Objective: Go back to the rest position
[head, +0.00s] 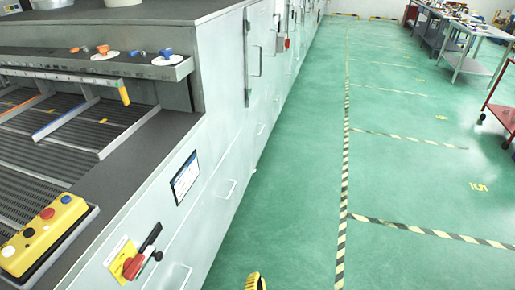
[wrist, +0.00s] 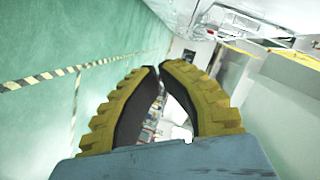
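My gripper (wrist: 159,68) shows in the wrist view with two curved yellow ribbed fingers with dark inner faces. Their tips come together, with a narrow gap lower down between the fingers. Nothing is held between them. In the head view only a small yellow ribbed part of my gripper (head: 255,281) shows at the bottom edge, over the green floor beside the machine. The rest of my arm is hidden there.
A long grey machine (head: 225,150) with handles, a red switch (head: 133,266) and a yellow button box (head: 44,232) fills the left. Workbenches (head: 468,62) and a red cart (head: 501,110) stand at right. The green floor (head: 300,170) with striped lines between is clear.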

